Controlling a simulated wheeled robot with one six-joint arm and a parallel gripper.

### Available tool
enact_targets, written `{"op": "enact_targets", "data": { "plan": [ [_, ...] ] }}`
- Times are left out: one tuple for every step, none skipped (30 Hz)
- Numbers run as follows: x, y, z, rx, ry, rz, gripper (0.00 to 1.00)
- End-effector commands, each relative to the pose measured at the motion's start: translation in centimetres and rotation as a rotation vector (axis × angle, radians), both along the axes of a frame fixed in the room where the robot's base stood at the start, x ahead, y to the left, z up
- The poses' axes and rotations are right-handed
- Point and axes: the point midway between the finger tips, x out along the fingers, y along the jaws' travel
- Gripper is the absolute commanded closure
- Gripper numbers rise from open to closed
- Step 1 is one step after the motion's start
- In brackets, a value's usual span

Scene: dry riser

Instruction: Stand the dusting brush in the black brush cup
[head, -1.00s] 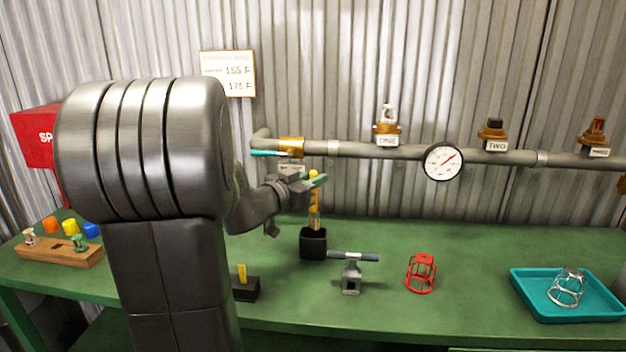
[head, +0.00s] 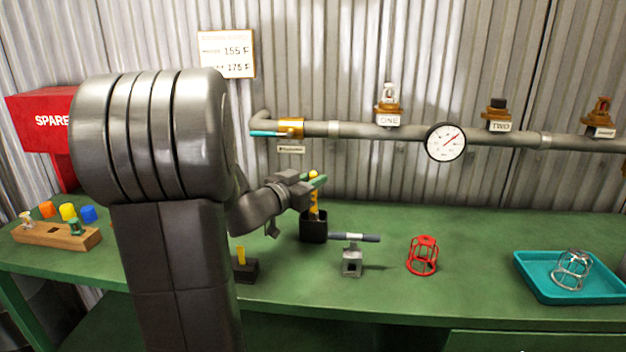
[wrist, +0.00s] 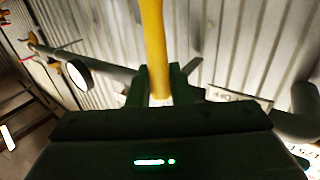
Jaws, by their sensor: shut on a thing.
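My gripper (head: 317,182) is shut on the yellow handle of the dusting brush (head: 314,198). In the wrist view the yellow handle (wrist: 153,45) stands between the two dark fingers (wrist: 160,88). In the head view the brush is roughly upright over the black brush cup (head: 313,230) on the green bench. The brush's lower end meets the cup's rim in the picture; I cannot tell how far it is inside. The cup is not seen in the wrist view.
A small clamp-like stand with a grey bar (head: 352,258) is right of the cup. A red cage (head: 423,256) and a teal tray (head: 545,287) lie farther right. A black block with a yellow piece (head: 244,270) is front left. A pipe with a gauge (head: 446,142) runs behind.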

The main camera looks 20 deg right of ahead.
Motion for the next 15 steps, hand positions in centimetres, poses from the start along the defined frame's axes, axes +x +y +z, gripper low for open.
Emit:
{"op": "enact_targets", "data": {
  "plan": [
    [0.00,0.00,0.01,0.000,0.000,0.000,0.78],
    [0.00,0.00,0.01,0.000,0.000,0.000,0.72],
    [0.00,0.00,0.01,0.000,0.000,0.000,0.64],
    [0.00,0.00,0.02,0.000,0.000,0.000,0.58],
    [0.00,0.00,0.01,0.000,0.000,0.000,0.56],
    [0.00,0.00,0.01,0.000,0.000,0.000,0.56],
    [0.00,0.00,0.01,0.000,0.000,0.000,0.56],
    [0.00,0.00,0.01,0.000,0.000,0.000,0.56],
    [0.00,0.00,0.01,0.000,0.000,0.000,0.56],
    [0.00,0.00,0.01,0.000,0.000,0.000,0.56],
    [0.00,0.00,0.00,0.000,0.000,0.000,0.56],
    [0.00,0.00,0.03,0.000,0.000,0.000,0.56],
    [-0.01,0.00,0.13,0.000,0.000,0.000,0.56],
    [0.00,-0.01,0.29,0.000,0.000,0.000,0.56],
    [0.00,-0.01,0.62,-0.001,-0.001,0.000,0.56]
  ]
}}
